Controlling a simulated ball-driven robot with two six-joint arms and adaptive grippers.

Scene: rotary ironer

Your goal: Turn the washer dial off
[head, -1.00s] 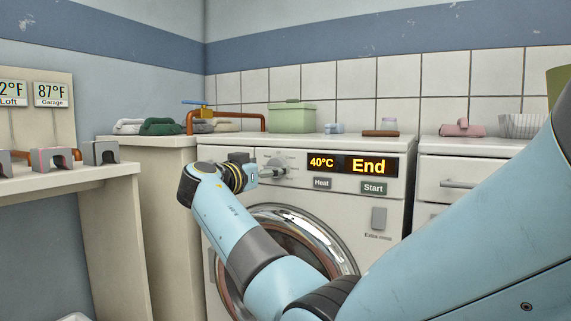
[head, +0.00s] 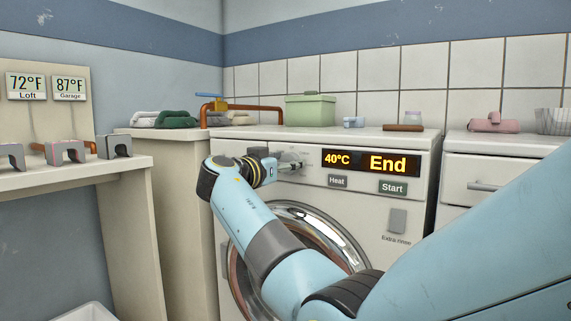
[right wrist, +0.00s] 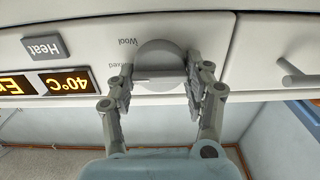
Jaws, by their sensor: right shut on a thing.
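The washer (head: 395,215) stands in the middle of the head view. Its display (head: 364,162) reads "40°C" and "End". The round grey dial (right wrist: 160,58) has a raised bar across it and shows in the right wrist view, with "Wool" and a partly covered "Mixed" printed beside it. My right gripper (right wrist: 158,80) is shut on the dial, one finger on each side. In the head view my right gripper (head: 288,163) reaches the washer's panel left of the display and covers most of the dial. My left gripper is not in view.
Heat (head: 337,181) and Start (head: 392,188) buttons sit below the display. A green box (head: 310,110) and a brown block (head: 403,128) rest on the washer top. A shelf with grey brackets (head: 65,152) is at left, and drawers with a handle (head: 485,186) at right.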

